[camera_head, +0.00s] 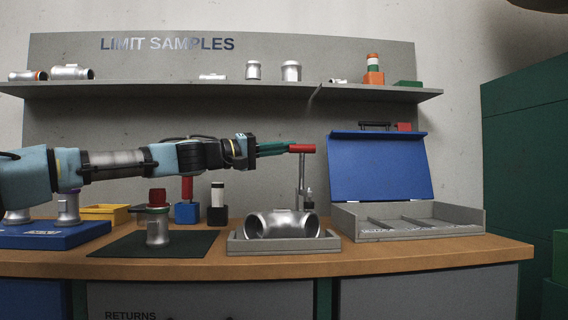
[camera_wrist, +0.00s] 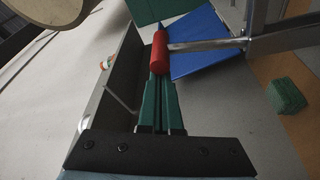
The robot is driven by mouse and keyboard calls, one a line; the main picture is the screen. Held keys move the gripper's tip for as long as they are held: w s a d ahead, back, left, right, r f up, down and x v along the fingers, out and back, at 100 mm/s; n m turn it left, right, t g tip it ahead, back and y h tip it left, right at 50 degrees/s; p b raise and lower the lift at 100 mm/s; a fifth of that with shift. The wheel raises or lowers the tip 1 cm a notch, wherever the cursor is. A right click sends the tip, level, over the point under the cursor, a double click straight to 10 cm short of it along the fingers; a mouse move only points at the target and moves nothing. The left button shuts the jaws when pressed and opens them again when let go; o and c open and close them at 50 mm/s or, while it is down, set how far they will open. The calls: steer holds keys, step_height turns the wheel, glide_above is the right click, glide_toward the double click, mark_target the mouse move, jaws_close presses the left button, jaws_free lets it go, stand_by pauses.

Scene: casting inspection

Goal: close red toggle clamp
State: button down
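The red toggle clamp's red grip (camera_head: 302,148) is a horizontal bar on top of a metal lever (camera_head: 301,172) that stands upright behind the fixture tray (camera_head: 238,246). A shiny metal pipe casting (camera_head: 282,224) lies in that tray. My gripper (camera_head: 287,148) reaches in from the left, its green fingertips at the left end of the red grip. In the wrist view, the red grip (camera_wrist: 160,52) lies at the tips of my gripper (camera_wrist: 160,72), with the lever (camera_wrist: 215,45) running right. The fingers are close together; whether they press on the grip cannot be told.
An open blue-lidded case (camera_head: 380,165) stands right of the clamp. A dark mat (camera_head: 190,242) with a casting, a red-topped blue block (camera_head: 187,211) and a black-and-white bottle (camera_head: 217,208) stand left. A shelf (camera_head: 150,89) runs above the arm.

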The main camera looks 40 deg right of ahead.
steer(key=shift+s+a+m, duration=0.1)
steer(key=shift+s+m, duration=0.15)
steer(key=shift+m, duration=0.05)
stand_by(0.4)
